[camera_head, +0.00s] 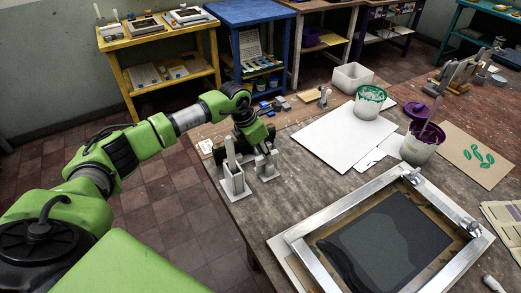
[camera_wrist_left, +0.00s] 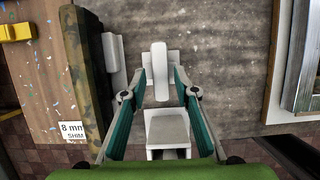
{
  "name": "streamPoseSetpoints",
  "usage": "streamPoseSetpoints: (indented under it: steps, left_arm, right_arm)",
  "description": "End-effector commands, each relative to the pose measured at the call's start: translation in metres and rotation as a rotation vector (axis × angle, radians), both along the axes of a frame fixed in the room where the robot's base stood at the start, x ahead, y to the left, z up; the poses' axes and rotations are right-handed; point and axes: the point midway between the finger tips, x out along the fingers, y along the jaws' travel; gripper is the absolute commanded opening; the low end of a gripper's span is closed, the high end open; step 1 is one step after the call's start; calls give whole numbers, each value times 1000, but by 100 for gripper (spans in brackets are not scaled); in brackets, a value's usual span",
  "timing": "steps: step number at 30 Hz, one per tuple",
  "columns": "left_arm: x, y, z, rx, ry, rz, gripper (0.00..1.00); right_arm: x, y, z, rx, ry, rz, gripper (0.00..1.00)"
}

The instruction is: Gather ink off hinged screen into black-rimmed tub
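The hinged screen (camera_head: 449,272) lies at lower right in the head view, a silver frame with dark mesh (camera_head: 395,238). A darker area shows on the mesh; I cannot tell how much is ink. I make out no clearly black-rimmed tub; one tub has a green rim (camera_head: 370,91), another a dark purple rim (camera_head: 424,138). Two pale tool stands (camera_head: 234,184) are at the table's left corner, one with an upright tool. My left gripper (camera_head: 259,150) is beside them. In the left wrist view its teal fingers (camera_wrist_left: 160,94) are apart, with a pale upright piece (camera_wrist_left: 160,70) between them, not gripped.
A white sheet (camera_head: 338,137) lies mid-table. A white bin (camera_head: 352,77) stands behind it. A brown card with green marks (camera_head: 478,155) lies at right. In the wrist view, a camouflage-patterned block (camera_wrist_left: 85,70) and a shim label (camera_wrist_left: 72,130) are close left of the fingers.

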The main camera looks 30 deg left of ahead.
Motion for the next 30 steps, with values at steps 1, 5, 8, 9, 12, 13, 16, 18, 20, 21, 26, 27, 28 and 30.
streamPoseSetpoints:
  steps: [1, 5, 8, 9, 12, 13, 16, 18, 20, 21, 26, 27, 28, 30]
  left_arm:
    - [2, -2, -12, -1, 2, 1, 28]
    - [6, -3, -17, -1, -1, 1, 17]
    - [5, -3, -17, 0, 0, 1, 0]
    - [5, -3, -17, -1, 0, 0, 0]
    - [5, -3, -17, -1, 0, 0, 3]
    - [5, -3, -17, -1, 0, 0, 0]
    - [5, -3, -16, -1, 0, 0, 0]
    - [5, -3, -15, -1, 0, 0, 0]
    - [5, -3, -13, -1, 0, 0, 0]
    - [6, -3, -10, -1, -1, 0, 0]
    - [6, -3, 2, -1, -2, -1, 0]
    - [6, -3, 6, -1, -2, -1, 0]
    - [6, -3, 8, -1, -2, -1, 0]
    - [6, -3, 14, -1, -1, 0, 0]
  right_arm:
    - [1, 3, -9, 3, 0, -1, 46]
    - [2, 6, -11, 7, -2, -2, 46]
    - [3, 6, -10, 7, -3, -2, 46]
    - [3, 6, -10, 7, -4, -2, 46]
    - [3, 6, -10, 7, -4, -2, 46]
    - [3, 6, -10, 7, -4, -2, 46]
    - [3, 6, -10, 7, -4, -2, 46]
    - [3, 5, -9, 6, -4, -2, 46]
    - [3, 4, -8, 5, -4, -2, 46]
    - [4, 3, -6, 4, -4, -2, 46]
    - [4, 1, 2, 0, -6, 0, 46]
    - [4, 0, 4, 0, -6, 0, 46]
    - [4, 0, 5, 0, -6, 0, 46]
    - [4, 0, 8, 0, -6, 0, 46]
